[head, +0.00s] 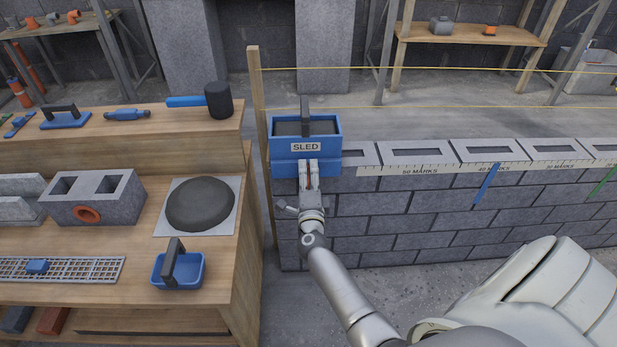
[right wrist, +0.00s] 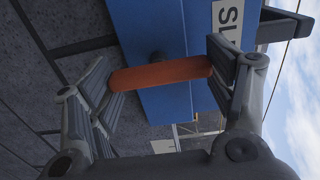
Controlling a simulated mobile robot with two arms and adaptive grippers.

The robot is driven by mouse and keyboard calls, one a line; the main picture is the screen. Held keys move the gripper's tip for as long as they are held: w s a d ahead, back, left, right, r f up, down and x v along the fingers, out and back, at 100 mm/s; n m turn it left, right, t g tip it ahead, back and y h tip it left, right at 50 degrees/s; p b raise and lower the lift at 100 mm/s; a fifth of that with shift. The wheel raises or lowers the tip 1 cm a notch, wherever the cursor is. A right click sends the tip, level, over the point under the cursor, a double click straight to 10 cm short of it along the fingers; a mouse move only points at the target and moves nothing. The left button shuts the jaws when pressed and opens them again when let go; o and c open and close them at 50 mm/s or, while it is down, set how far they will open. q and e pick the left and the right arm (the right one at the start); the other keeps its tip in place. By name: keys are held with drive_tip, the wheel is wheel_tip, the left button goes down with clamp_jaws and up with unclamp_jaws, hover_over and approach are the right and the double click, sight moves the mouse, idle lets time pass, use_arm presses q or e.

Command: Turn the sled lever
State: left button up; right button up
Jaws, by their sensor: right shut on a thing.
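The blue sled (head: 290,168), marked SLED, sits at the left end of the block wall, with a dark fill and an upright dark handle on top. Its blue front also shows in the right wrist view (right wrist: 165,28). The orange sled lever (right wrist: 160,75) is on that front by a dark round pivot. My right gripper (right wrist: 158,82) is shut on the lever, one finger at each end of it. In the head view my right gripper (head: 308,170) points at the sled's front and hides most of the lever. My left gripper is not in view.
A wooden bench (head: 215,262) on the left carries a blue tub (head: 193,284), a grey block (head: 112,205), a dark mound on a board (head: 200,204) and a mallet (head: 217,100). A wooden post (head: 258,120) stands left of the sled. The block wall (head: 400,215) runs right with a marked scale.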

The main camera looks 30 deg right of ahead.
drive_tip(key=o, duration=1)
drive_tip(key=v, duration=1.2)
drive_tip(key=shift+a+f, duration=0.1)
